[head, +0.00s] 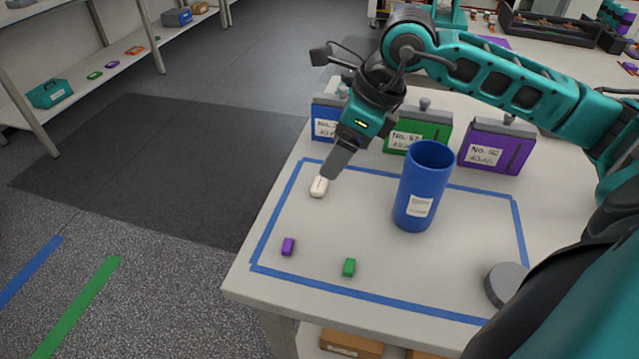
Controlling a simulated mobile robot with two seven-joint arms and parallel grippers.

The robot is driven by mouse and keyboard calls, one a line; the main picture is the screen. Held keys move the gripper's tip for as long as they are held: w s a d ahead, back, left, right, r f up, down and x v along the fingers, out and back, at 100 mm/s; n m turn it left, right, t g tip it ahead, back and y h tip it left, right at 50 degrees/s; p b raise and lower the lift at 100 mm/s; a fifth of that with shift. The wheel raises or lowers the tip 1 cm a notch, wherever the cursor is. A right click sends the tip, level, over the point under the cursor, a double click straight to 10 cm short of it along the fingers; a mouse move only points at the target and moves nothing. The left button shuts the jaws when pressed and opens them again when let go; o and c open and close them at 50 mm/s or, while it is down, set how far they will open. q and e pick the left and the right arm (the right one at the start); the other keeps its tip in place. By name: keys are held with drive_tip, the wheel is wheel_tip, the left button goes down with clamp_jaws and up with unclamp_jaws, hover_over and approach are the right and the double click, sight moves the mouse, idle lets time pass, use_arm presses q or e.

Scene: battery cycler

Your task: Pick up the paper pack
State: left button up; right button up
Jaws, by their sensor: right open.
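A small white pack (319,187), which looks like the paper pack, lies on the table inside the blue tape outline, near its far left corner. My right gripper (333,172) reaches in from the right and points down beside the pack's upper right edge. It is open and nothing shows held in it. The gap between its fingers is hidden from this angle, and I cannot tell whether it touches the pack. My left gripper is not in view.
A tall blue cylinder (423,187) stands right of the pack. Purple (288,246) and green (349,267) small packs lie nearer the front. Blue (325,112), green (436,131) and purple (507,147) labelled boxes line the back. A grey disc (506,284) sits at right.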

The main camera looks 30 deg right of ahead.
sight(319, 183)
drive_tip(key=x, duration=0.7)
drive_tip(key=shift+s+a+f, duration=0.1)
drive_tip(key=shift+a+f, duration=0.05)
drive_tip(key=shift+c, duration=0.2)
drive_tip(key=c, duration=1.1)
